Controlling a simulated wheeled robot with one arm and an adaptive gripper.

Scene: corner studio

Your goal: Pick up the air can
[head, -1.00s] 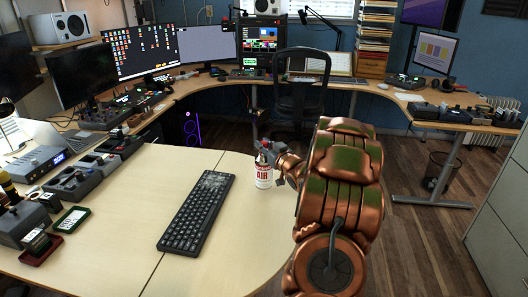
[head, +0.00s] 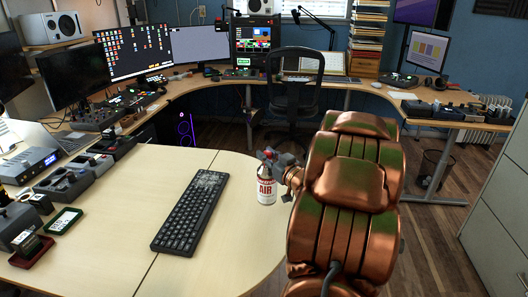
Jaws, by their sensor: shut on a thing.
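The air can (head: 266,191) is a small white and red can with "AIR" on its label. It is upright near the right edge of the light wooden desk in the head view. My gripper (head: 268,160) is shut on the can's upper part, coming in from the right. My copper-coloured arm fills the right middle of the view and hides part of the gripper. I cannot tell for sure whether the can's base is touching the desk or just above it.
A black keyboard (head: 191,212) lies left of the can on the desk (head: 110,250). Several grey devices line the desk's left side. A black office chair (head: 295,85) stands behind. The desk between keyboard and can is clear.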

